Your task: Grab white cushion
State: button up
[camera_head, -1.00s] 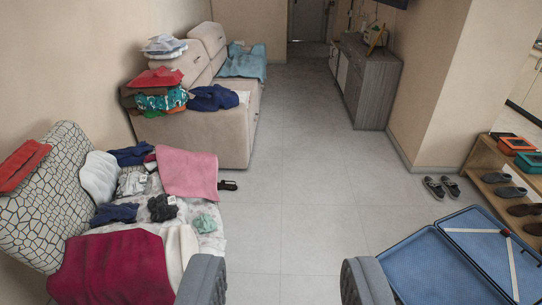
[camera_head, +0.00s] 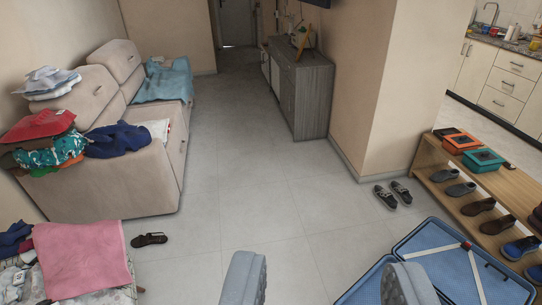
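The white cushion that lay on the patterned seat at the left is out of view now. Only a corner of that seat shows at the bottom left, with a pink cloth (camera_head: 82,258) over it. My gripper (camera_head: 325,282) is at the bottom of the view, its two grey fingers wide apart. Nothing is between them but floor in the distance. It is well to the right of the patterned seat and apart from it.
A beige sofa (camera_head: 125,185) with clothes piles stands at the left. A grey cabinet (camera_head: 310,100) stands beyond. An open blue suitcase (camera_head: 440,275) and a wooden shoe rack (camera_head: 440,175) are at the right. Shoes lie on the floor. The middle floor (camera_head: 250,190) is clear.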

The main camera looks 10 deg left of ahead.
aim_at(158, 128)
jog(key=z, duration=0.05)
jog(key=i, duration=1.3)
jog(key=u, duration=0.25)
jog(key=i, duration=1.3)
jog(key=u, duration=0.85)
jog(key=i, duration=1.4)
jog(key=k, duration=1.3)
jog(key=z, duration=0.85)
jog(key=i, duration=2.1)
jog(key=u, duration=0.15)
